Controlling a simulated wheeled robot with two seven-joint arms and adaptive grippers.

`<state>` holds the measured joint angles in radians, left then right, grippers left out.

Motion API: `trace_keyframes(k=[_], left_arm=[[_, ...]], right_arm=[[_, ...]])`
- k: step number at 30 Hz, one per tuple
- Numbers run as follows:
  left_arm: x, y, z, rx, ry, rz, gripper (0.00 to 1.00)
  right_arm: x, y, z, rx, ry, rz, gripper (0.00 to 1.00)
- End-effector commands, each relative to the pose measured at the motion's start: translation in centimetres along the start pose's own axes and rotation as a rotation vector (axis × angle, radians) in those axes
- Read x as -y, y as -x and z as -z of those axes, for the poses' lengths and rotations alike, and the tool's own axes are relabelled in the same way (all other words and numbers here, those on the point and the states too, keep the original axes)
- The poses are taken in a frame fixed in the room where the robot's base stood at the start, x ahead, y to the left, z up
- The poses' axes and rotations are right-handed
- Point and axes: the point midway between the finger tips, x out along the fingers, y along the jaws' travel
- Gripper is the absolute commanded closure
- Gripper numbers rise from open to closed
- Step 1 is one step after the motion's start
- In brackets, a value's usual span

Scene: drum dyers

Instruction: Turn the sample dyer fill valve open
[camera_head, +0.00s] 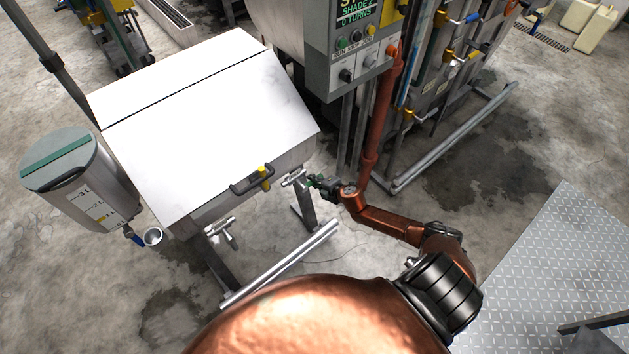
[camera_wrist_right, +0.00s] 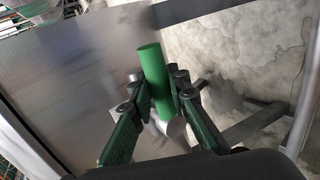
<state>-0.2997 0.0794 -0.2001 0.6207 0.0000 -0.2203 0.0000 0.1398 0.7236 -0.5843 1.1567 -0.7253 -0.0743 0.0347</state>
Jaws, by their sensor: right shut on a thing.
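The sample dyer (camera_head: 215,115) is a pale metal cabinet with a sloped white lid. At its lower right front corner a short silver valve pipe (camera_head: 292,179) sticks out. My right gripper (camera_head: 317,184) is at this corner, reaching in from the right. In the right wrist view, the green valve handle (camera_wrist_right: 154,68) is a round bar standing between the two fingers of my right gripper (camera_wrist_right: 161,92), which is shut on it. A silver round valve part (camera_wrist_right: 170,127) shows below the handle. My left gripper is out of view.
A measuring tank (camera_head: 85,190) with a blue-handled tap hangs at the dyer's left. A black lid handle with a yellow latch (camera_head: 265,178) is close by my right gripper. An orange pipe (camera_head: 379,115) and control panel (camera_head: 362,50) stand behind. A metal floor plate (camera_head: 560,260) lies right.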

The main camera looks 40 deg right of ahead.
Motion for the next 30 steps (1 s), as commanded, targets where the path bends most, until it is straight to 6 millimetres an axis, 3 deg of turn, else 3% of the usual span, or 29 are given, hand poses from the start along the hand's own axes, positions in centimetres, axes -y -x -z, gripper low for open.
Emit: trace_keyframes(k=[16,17,18,24,30], left_arm=[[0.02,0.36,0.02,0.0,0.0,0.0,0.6],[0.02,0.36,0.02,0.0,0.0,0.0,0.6],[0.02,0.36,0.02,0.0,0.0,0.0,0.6],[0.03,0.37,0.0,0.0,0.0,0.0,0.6],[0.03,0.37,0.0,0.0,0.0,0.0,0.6]], right_arm=[[-0.04,0.07,-0.06,0.017,0.025,0.001,1.0],[-0.04,0.07,-0.06,0.017,0.025,0.001,0.83],[-0.05,0.07,-0.06,0.017,0.025,0.001,0.81],[-0.08,0.07,-0.02,0.016,0.023,0.0,0.67],[-0.1,0.06,0.0,0.015,0.023,0.0,0.66]])
